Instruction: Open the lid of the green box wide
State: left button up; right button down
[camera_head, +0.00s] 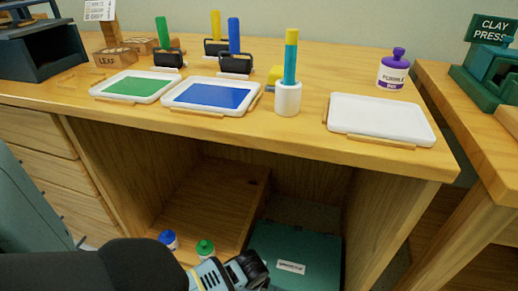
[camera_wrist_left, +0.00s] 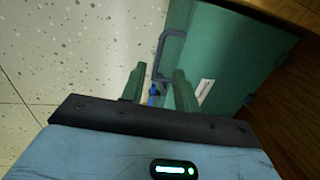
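The green box (camera_head: 297,245) sits low under the table, right of the wooden shelf. Its lid looks shut, with a white label facing up. In the left wrist view the green box (camera_wrist_left: 225,60) shows a dark grey handle (camera_wrist_left: 162,55) along one edge. My left gripper (camera_head: 250,270) is at the box's left side in the head view. In its wrist view the two fingers of my left gripper (camera_wrist_left: 158,80) are apart, with the handle beyond and between them; I cannot tell whether they touch it. A small blue thing (camera_wrist_left: 153,95) shows between the fingers. My right gripper is out of view.
A blue-capped bottle (camera_head: 168,239) and a green-capped bottle (camera_head: 204,248) stand close to my left arm. The tabletop (camera_head: 300,130) overhangs the box, and a wooden side panel (camera_head: 375,210) stands to its right. Speckled floor (camera_wrist_left: 70,60) is clear beside the box.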

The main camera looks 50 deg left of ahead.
pick_arm(q)
notch_tip(320, 180, down, 6)
jog(key=w+b, duration=0.1)
jog(key=b, duration=0.2)
jog(key=shift+a, duration=0.25)
jog(key=shift+f, duration=0.1)
jog(key=shift+c, duration=0.3)
jog(key=c, duration=0.5)
grip_shut()
